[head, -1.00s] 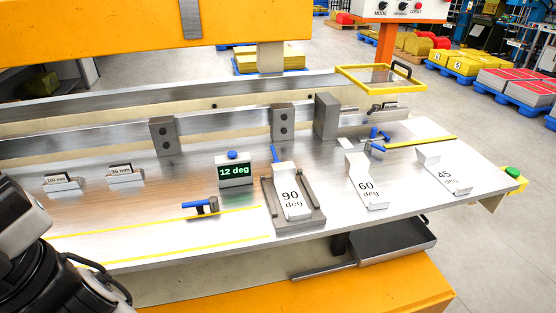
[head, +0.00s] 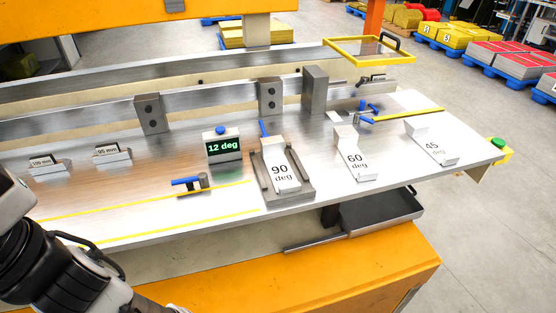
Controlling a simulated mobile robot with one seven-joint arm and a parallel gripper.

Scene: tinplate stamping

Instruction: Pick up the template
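Three grey angle templates with white label faces stand on the metal bench (head: 330,192). The 90 deg template (head: 281,169) sits in a grey holder with raised side rails (head: 306,187). The 60 deg template (head: 354,160) stands to its right. The 45 deg template (head: 431,147) is farther right, near the bench's right end. The task does not say which template is meant. My arm shows at the lower left, apart from the templates. My gripper is not in view.
A display (head: 223,146) reading "12 deg" stands left of the 90 deg template. A blue-handled clamp (head: 190,184) lies in front of it. Grey blocks (head: 315,90) stand behind. A yellow-framed guard (head: 370,50) is at the back right. A grey tray (head: 380,213) hangs below the front edge.

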